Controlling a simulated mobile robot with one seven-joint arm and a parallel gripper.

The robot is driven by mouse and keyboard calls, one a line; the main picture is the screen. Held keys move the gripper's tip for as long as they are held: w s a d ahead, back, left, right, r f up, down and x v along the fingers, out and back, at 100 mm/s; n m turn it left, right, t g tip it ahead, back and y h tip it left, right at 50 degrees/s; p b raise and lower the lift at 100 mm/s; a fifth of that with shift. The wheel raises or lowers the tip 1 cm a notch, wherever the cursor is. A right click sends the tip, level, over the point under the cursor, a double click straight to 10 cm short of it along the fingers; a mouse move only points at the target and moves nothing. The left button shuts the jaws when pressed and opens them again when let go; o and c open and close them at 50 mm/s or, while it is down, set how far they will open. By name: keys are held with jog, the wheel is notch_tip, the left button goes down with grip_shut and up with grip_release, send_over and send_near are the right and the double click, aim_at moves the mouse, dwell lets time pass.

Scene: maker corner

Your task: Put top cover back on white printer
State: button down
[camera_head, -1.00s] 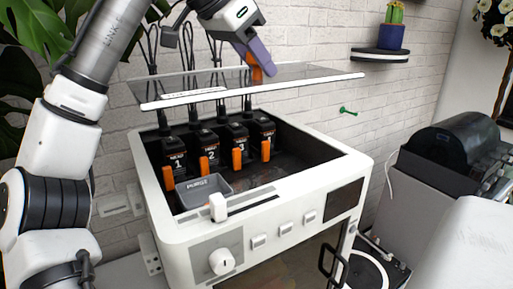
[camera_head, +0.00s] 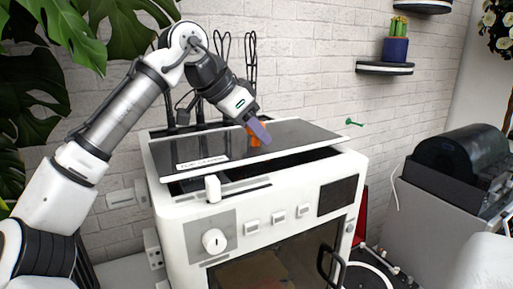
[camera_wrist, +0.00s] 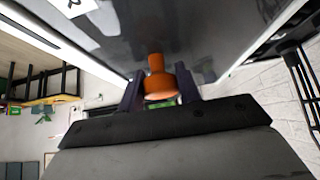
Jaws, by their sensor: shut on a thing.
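The top cover (camera_head: 210,146) is a dark, glossy panel with a pale edge and a white label. It lies over the top opening of the white printer (camera_head: 290,200), slightly tilted and skewed. A dark gap shows along its front right side, so it does not sit flush there. My gripper (camera_head: 257,133) is shut on the orange knob of the cover. In the wrist view the knob (camera_wrist: 157,77) stands between the two purple fingers, with the cover's dark surface (camera_wrist: 205,30) beside it. The cover hides most of the printer's inside.
A white block (camera_head: 212,188) stands on the printer's front rim near the cover's edge. Black cables (camera_head: 251,60) rise behind the printer. A shelf with a cactus (camera_head: 396,45) hangs on the brick wall. A grey machine (camera_head: 450,165) stands at right.

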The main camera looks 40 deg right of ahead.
notch_tip(320, 180, down, 2)
jog(key=shift+w+d+b, duration=0.1)
jog(key=shift+w+b, duration=0.05)
jog(key=shift+b, duration=0.3)
jog(key=shift+r, duration=0.15)
jog(key=c, duration=1)
grip_release()
jog(key=shift+f, duration=0.25)
jog(key=shift+r, duration=0.15)
jog(key=shift+r, duration=0.25)
jog(key=v, duration=1.1)
jog(key=shift+a+r, duration=0.25)
jog(key=shift+a, duration=0.1)
